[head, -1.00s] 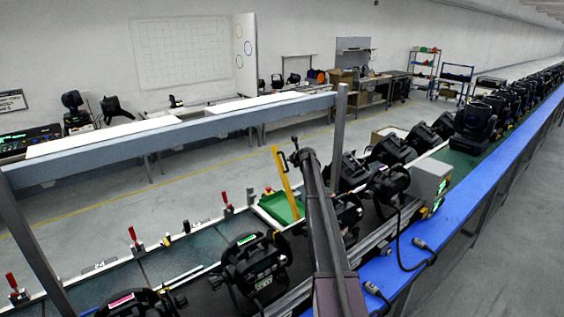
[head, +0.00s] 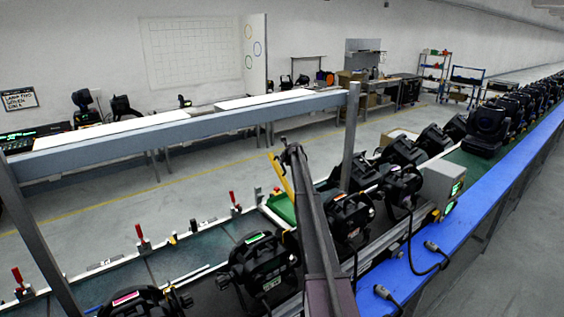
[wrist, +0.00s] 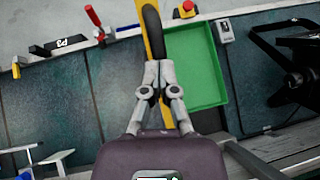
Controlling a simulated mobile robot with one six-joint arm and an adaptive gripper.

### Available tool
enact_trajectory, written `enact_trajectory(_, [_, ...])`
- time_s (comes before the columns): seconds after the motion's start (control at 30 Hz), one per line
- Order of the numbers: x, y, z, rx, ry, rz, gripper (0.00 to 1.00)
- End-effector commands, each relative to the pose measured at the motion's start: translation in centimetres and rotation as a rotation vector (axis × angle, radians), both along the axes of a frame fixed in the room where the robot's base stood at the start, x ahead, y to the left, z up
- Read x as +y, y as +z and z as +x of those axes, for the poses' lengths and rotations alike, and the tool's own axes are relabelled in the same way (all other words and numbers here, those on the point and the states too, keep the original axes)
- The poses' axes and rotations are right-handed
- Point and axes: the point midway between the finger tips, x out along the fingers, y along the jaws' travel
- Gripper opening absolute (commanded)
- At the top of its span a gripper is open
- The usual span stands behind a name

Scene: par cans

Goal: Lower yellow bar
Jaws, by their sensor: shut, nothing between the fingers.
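The yellow bar (head: 281,175) stands tilted beside the green tray on the conveyor, its top leaning to the left in the head view. In the wrist view the yellow bar (wrist: 184,118) runs behind my gripper (wrist: 159,68), and a black curved strip (wrist: 151,25) shows along its upper part. My gripper is shut and empty, with its fingertips over the bar. I cannot tell whether they touch it. In the head view my gripper (head: 291,147) is small and dark, just right of the bar's upper end.
A green tray (wrist: 193,98) lies right of the bar, with a red button (wrist: 187,9) at its far edge. Black lamps (head: 262,262) line the conveyor. A red-handled clamp (wrist: 95,20) is to the left. A grey overhead beam (head: 190,127) crosses on posts.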

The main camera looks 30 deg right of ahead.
Motion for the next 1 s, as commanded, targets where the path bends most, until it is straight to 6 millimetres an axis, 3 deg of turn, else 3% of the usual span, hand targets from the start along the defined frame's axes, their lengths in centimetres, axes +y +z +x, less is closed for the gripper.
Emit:
enact_trajectory(0.3, [0.6,-1.6,2.2,0.069,0.000,-0.013,0.00])
enact_trajectory(1.0, [1.1,-1.3,2.3,0.075,0.003,-0.015,0.00])
